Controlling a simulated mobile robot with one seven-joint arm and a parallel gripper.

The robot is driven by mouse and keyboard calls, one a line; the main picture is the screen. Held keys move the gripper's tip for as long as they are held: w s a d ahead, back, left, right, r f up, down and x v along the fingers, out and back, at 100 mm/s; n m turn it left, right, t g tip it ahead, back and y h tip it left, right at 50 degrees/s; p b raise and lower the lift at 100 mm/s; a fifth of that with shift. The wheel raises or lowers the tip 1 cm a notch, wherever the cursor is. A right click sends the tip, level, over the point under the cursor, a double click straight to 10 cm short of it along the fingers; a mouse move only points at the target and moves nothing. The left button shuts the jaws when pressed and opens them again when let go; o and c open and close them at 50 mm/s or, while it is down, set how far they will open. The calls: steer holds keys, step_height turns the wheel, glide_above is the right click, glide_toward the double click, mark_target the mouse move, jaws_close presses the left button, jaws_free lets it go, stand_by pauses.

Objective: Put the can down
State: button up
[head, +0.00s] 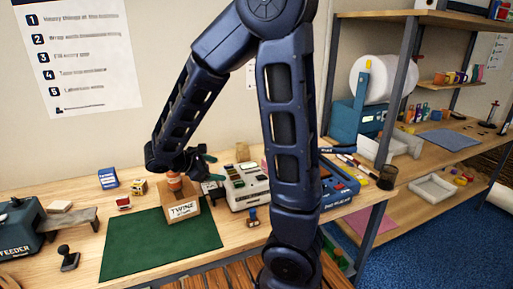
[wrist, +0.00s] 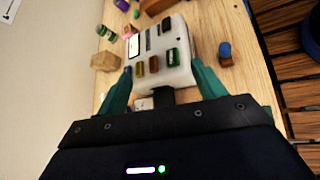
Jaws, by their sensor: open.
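My gripper (head: 212,168) is open, above the bench beside the twine box, and its two teal fingers are apart. In the wrist view, my gripper (wrist: 161,72) shows nothing held between its fingers. A white device with coloured keys (wrist: 163,50) lies beyond the fingertips; it also shows in the head view (head: 246,186). I cannot make out a can for certain. A reddish-brown round thing (head: 174,182) stands at the cardboard twine box (head: 181,211), partly behind my wrist; I cannot tell whether it is a can or a twine spool.
A green mat (head: 150,250) lies mostly bare at the front. A blue box (head: 108,178) and a small red item (head: 123,203) stand behind it. A small blue and brown piece (head: 252,217) stands by the white device. A blue machine (head: 340,187) is at right.

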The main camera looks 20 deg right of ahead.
steer(key=s+d+r+m+t+y, duration=0.1)
steer(key=s+d+r+m+y, duration=1)
steer(key=m, duration=0.5)
steer(key=shift+m, duration=0.4)
steer(key=shift+s, duration=0.1)
stand_by(0.6)
